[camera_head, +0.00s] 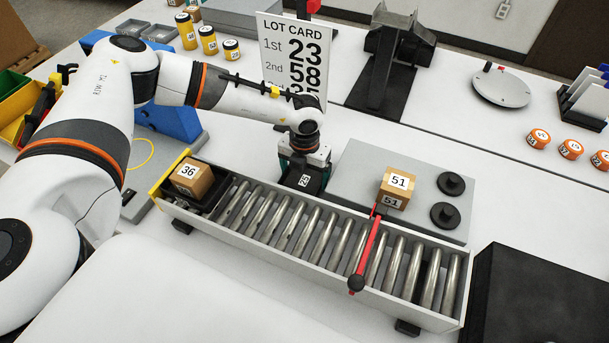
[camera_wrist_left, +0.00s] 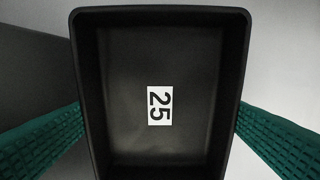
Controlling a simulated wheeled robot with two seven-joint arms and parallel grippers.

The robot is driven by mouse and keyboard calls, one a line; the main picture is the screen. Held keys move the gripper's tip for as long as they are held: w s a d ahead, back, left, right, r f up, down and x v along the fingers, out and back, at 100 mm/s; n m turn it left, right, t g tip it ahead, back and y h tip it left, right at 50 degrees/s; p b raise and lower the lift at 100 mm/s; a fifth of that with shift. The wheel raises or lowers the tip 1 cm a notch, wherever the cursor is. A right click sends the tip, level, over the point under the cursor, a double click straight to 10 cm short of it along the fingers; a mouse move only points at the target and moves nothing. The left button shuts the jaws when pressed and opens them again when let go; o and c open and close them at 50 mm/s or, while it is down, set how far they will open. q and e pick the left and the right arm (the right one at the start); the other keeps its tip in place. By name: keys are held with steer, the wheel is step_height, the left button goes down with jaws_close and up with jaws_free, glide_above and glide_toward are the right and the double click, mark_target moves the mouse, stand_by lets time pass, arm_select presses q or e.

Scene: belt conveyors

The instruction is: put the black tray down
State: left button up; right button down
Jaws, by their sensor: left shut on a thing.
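The black tray (camera_head: 301,181) is empty and carries a white "25" label. My left gripper (camera_head: 304,162) is shut on it, just behind the roller conveyor (camera_head: 318,232) and left of the grey plate (camera_head: 348,165). In the left wrist view the tray (camera_wrist_left: 120,90) fills the middle, with green finger pads at its left and right sides. I cannot tell whether its underside touches the table or hangs slightly above it. My right gripper is not in view.
A "36" box (camera_head: 192,178) sits in a dark holder at the conveyor's left end. A red bar (camera_head: 366,252) crosses the rollers. The lot card (camera_head: 293,60) stands behind. The rollers left of the bar are clear.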

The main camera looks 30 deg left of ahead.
arm_select(q)
step_height(320, 180, up, 10)
steer(key=b, duration=0.3)
step_height(320, 180, up, 8)
steer(key=p, duration=0.2)
glide_above(304, 180)
steer(key=s+d+f+n+b, duration=0.1)
steer(key=s+n, duration=0.3)
steer(key=n, duration=1.3)
steer(key=s+d+f+n, duration=0.1)
steer(key=s+d+n, duration=0.2)
steer(key=n, duration=1.5)
steer(key=shift+s+d+f+b, duration=0.35)
steer(key=shift+s, duration=0.25)
